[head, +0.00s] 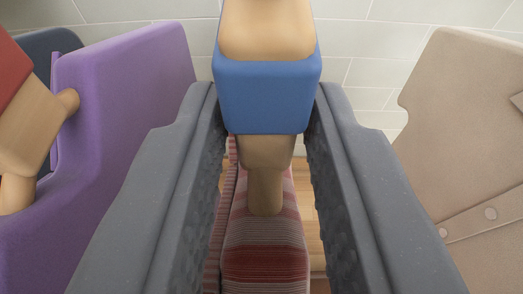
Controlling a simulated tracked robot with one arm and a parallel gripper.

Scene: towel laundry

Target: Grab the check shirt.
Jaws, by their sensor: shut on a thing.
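A red, pink and dark banded garment (262,262) hangs below the middle of the head view, seen from above. I cannot tell from this narrow part whether its pattern is a check. A wooden hanger piece (265,190) with a blue block (268,97) rises above it. My gripper (265,100) has its two grey fingers on either side of the blue block and is shut on it. The fingers hide the garment's sides, and its lower part is out of view.
A purple garment (125,85) hangs close on the left, with a red-topped wooden hanger piece (35,125) beside it. A dark blue item (45,45) shows behind. A beige buttoned garment (450,130) hangs on the right. A pale tiled wall (375,35) stands behind.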

